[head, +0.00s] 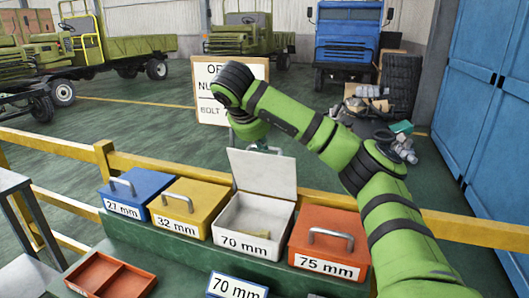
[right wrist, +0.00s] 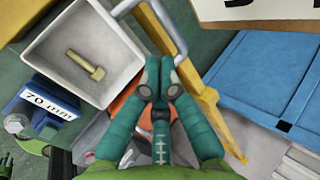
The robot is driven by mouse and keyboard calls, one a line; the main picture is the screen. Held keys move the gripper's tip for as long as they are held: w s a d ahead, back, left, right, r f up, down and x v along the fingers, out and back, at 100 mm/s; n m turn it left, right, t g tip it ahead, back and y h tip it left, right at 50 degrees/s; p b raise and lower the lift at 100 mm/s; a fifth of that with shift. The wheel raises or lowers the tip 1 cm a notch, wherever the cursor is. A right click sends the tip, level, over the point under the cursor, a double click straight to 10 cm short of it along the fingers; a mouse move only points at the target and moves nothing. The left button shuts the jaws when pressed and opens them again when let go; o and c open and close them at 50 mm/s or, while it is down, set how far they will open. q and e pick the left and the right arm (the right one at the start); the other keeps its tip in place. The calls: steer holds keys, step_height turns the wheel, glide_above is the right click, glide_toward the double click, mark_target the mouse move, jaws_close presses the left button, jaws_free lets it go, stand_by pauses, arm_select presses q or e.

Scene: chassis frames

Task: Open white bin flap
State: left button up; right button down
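The white bin (head: 232,224), labelled 70 mm, stands between a yellow and an orange bin in the head view. Its flap (head: 262,172) is raised and leans back, so the bin's inside shows. In the right wrist view a brass-coloured bolt (right wrist: 86,66) lies in the white bin (right wrist: 125,50). My right gripper (head: 264,148) is behind the flap's top edge, partly hidden by it. In the wrist view its fingertips (right wrist: 161,78) are together, beside a grey handle bar (right wrist: 172,30). I cannot tell whether they touch it.
Blue (head: 138,188), yellow (head: 187,205) and orange (head: 328,242) lidded bins flank the white one. A yellow rail (head: 470,229) runs behind them. A red tray (head: 108,275) and a 70 mm label block (head: 236,287) are in front. A sign board (head: 205,105) stands behind.

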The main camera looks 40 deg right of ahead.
mark_target(269, 150)
steer(key=shift+x, duration=0.85)
steer(key=shift+w+d+f+p, duration=0.1)
steer(key=shift+d+f+p, duration=0.15)
steer(key=shift+d+p, duration=0.05)
steer(key=shift+w+d+f, duration=0.2)
steer(key=shift+d+f, duration=0.1)
steer(key=shift+f, duration=0.25)
steer(key=p, duration=0.1)
steer(key=d+p, duration=0.1)
steer(key=shift+w+r+y+p, duration=0.25)
steer(key=shift+r+y+p, duration=0.05)
steer(key=shift+r+p, duration=0.1)
steer(key=shift+w+d+g, duration=0.1)
steer(key=shift+d+g, duration=0.05)
steer(key=shift+g, duration=0.15)
steer(key=shift+d+f, duration=0.1)
steer(key=shift+f, duration=0.1)
